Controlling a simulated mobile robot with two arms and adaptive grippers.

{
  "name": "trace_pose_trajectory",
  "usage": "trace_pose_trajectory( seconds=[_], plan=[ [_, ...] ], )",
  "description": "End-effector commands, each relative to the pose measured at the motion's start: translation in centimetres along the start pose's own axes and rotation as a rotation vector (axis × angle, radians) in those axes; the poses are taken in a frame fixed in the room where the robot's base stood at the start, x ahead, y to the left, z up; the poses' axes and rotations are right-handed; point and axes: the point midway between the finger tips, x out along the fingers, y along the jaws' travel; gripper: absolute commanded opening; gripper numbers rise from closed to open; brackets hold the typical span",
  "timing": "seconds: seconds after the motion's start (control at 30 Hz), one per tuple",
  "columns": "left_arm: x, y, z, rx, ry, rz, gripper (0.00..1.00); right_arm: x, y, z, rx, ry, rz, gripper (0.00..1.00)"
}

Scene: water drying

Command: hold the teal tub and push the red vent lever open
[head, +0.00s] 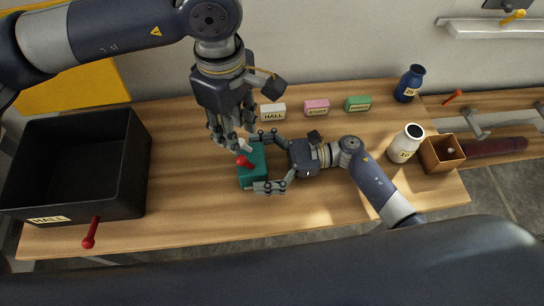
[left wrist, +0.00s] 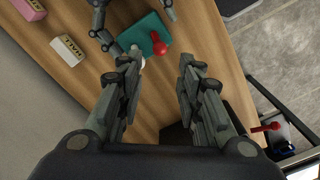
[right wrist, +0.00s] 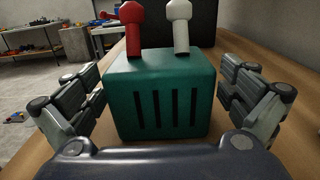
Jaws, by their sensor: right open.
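The teal tub (head: 256,172) sits on the wooden table with slots in one side, seen in the right wrist view (right wrist: 160,115). A red lever (right wrist: 133,28) and a white lever (right wrist: 180,26) stand on its top. The red lever also shows in the left wrist view (left wrist: 159,45). My right gripper (head: 266,162) is open, with one finger on each side of the tub and gaps showing in the right wrist view. My left gripper (left wrist: 160,82) is open and empty, pointing down above the table close to the tub's levers; its exact height is unclear.
A large black bin (head: 35,185) labelled HALL stands at left, with a red lever (head: 90,232) at its front. White (head: 273,112), pink (head: 317,108) and green (head: 358,104) blocks line the back.

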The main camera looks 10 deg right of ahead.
Motion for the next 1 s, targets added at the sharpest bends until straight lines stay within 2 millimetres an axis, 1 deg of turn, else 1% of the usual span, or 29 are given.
trace_pose_trajectory(
  seconds=[0.03, 0.17, 0.47, 0.5, 0.57, 0.6, 0.67, 0.7, 0.73, 0.8, 0.83, 0.87, 0.9, 0.97, 1.0],
  plan=[
    [0.0, 0.0, 0.0, 0.0, 0.0, 0.0, 0.33, 0.6, 0.0, 0.0, -0.001, 0.0, 0.0, 0.98],
    [0.0, 0.0, 0.0, 0.0, 0.0, 0.0, 0.33, 1.5, 0.0, 0.1, -0.001, 0.0, 0.001, 0.98],
    [0.0, 0.0, 0.0, 0.0, 0.0, 0.0, 0.33, 1.7, 0.0, 0.0, -0.001, 0.001, 0.0, 0.98],
    [0.0, 0.0, 0.0, 0.0, 0.0, 0.0, 0.33, 1.7, 0.0, 0.0, -0.001, 0.001, 0.0, 0.96],
    [0.0, 0.0, 0.0, 0.0, 0.0, 0.0, 0.33, 1.7, 0.0, 0.0, -0.001, 0.001, 0.0, 0.82],
    [0.0, 0.0, 0.0, 0.0, 0.0, 0.0, 0.33, 1.7, 0.0, 0.0, -0.001, 0.001, 0.0, 0.73],
    [0.0, 0.0, 0.0, 0.0, 0.0, 0.0, 0.33, 1.7, 0.0, 0.0, -0.001, 0.001, 0.0, 0.6],
    [0.0, 0.0, 0.0, 0.0, 0.0, 0.0, 0.33, 1.7, 0.0, 0.0, -0.001, 0.001, 0.0, 0.51],
    [0.0, 0.0, 0.0, 0.0, 0.0, 0.0, 0.33, 1.7, 0.0, 0.0, -0.001, 0.001, 0.0, 0.46],
    [0.0, 0.0, 0.0, 0.0, 0.0, 0.0, 0.33, 1.7, 0.0, 0.0, -0.001, 0.001, 0.0, 0.46],
    [0.0, 0.0, 0.0, 0.0, 0.0, 0.0, 0.31, 1.7, 0.0, 0.0, -0.001, 0.001, 0.0, 0.46],
    [0.0, 0.0, 0.0, 0.0, 0.0, 0.0, 0.24, 1.7, 0.0, 0.0, -0.001, 0.001, 0.0, 0.46],
    [0.1, 0.0, 0.1, 0.0, -0.003, -0.002, 0.15, 1.7, 0.0, 0.0, -0.001, 0.001, -0.001, 0.46],
    [0.2, -0.2, 0.3, -0.002, -0.014, -0.008, 0.02, 1.7, 0.0, 0.0, 0.0, 0.001, -0.001, 0.46],
    [0.5, -0.3, 0.5, -0.004, -0.028, -0.015, 0.0, 1.7, 0.0, 0.0, 0.0, 0.001, -0.001, 0.46]
  ],
)
